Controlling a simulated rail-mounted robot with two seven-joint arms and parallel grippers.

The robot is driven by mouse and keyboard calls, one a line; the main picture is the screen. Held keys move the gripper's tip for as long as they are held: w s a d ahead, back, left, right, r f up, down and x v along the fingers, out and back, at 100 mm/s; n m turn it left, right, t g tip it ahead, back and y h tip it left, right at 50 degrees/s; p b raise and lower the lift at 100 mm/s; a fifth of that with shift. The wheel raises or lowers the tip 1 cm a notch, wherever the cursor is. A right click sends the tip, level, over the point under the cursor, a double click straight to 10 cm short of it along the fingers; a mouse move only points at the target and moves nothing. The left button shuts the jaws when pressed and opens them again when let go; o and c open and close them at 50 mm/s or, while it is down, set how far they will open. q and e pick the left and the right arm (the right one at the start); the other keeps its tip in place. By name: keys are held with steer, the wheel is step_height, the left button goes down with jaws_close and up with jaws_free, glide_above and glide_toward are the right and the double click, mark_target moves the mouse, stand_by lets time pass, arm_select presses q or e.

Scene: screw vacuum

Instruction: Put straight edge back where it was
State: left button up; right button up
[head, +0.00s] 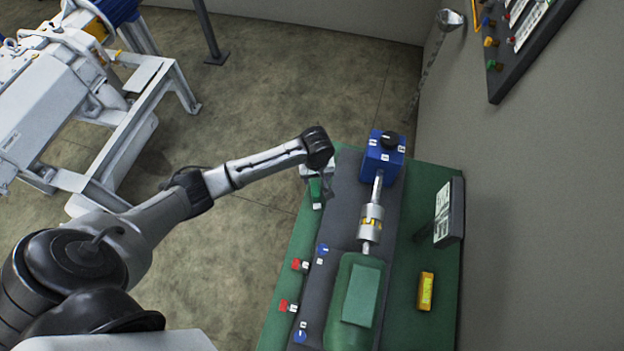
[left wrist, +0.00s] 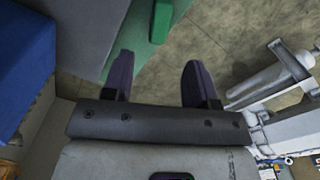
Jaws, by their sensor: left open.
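I cannot pick out the straight edge with certainty in either view. My left gripper (head: 322,182) is over the left edge of the green bench, near its far end. In the left wrist view its two dark fingers (left wrist: 158,76) stand wide apart with nothing between them. A small green block (head: 316,190) with a white label is beside the gripper, partly hidden by it. A bright green piece (left wrist: 170,18), possibly the same block, shows beyond the fingertips in the left wrist view. My right gripper is not in view.
The green bench (head: 430,315) carries a blue motor-like unit (head: 383,160), a silver coupling (head: 371,224) and a green machine (head: 350,320). A yellow device (head: 426,291) and a grey panel (head: 449,212) are at its right. White machinery (head: 60,110) stands left; open floor lies between.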

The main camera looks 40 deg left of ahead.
arm_select(q)
steer(key=s+d+f+m+t+h, duration=0.1)
steer(key=s+d+f+m+t, duration=0.1)
steer(key=s+d+m, duration=0.75)
steer(key=s+r+m, duration=0.1)
steer(key=s+r, duration=0.1)
steer(key=s, duration=0.3)
steer(key=s+r+t, duration=0.1)
steer(key=s+r, duration=0.1)
steer(key=s, duration=0.4)
steer(key=s+a+r+m, duration=0.1)
steer(key=s+r, duration=0.1)
steer(key=s, duration=0.4)
steer(key=shift+r+m+t+y, duration=0.3)
steer(key=shift+r+m+y, duration=0.05)
steer(key=shift+r+y, duration=0.05)
steer(key=shift+s, duration=0.1)
step_height(320, 180, up, 17)
steer(key=p, duration=1.7)
